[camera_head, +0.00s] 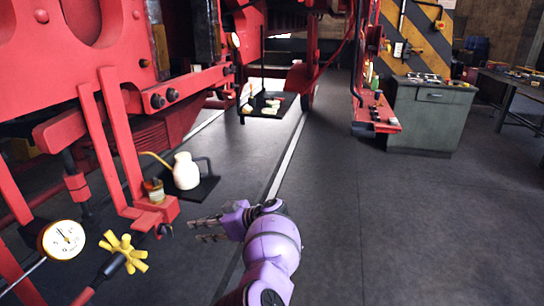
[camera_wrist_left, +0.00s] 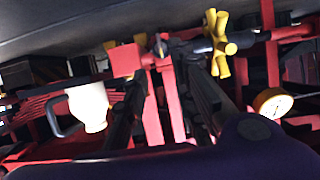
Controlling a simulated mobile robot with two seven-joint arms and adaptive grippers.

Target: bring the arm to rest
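My left gripper (camera_head: 192,230) is at the lower middle of the head view, at the end of my purple arm, with its fingers pointing left toward the red machine. It is just right of the red bracket's foot, above the dark floor. In the left wrist view the two dark fingers of my left gripper (camera_wrist_left: 160,65) stand apart, with a red bar showing in the gap behind them. I see nothing held between them. My right gripper is in neither view.
A white jug (camera_head: 186,172) stands on a dark plate by the red machine (camera_head: 125,130). A yellow handwheel (camera_head: 124,252) and round gauge (camera_head: 62,240) are at lower left. A grey-green cabinet (camera_head: 432,118) stands farther right. The floor on the right is clear.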

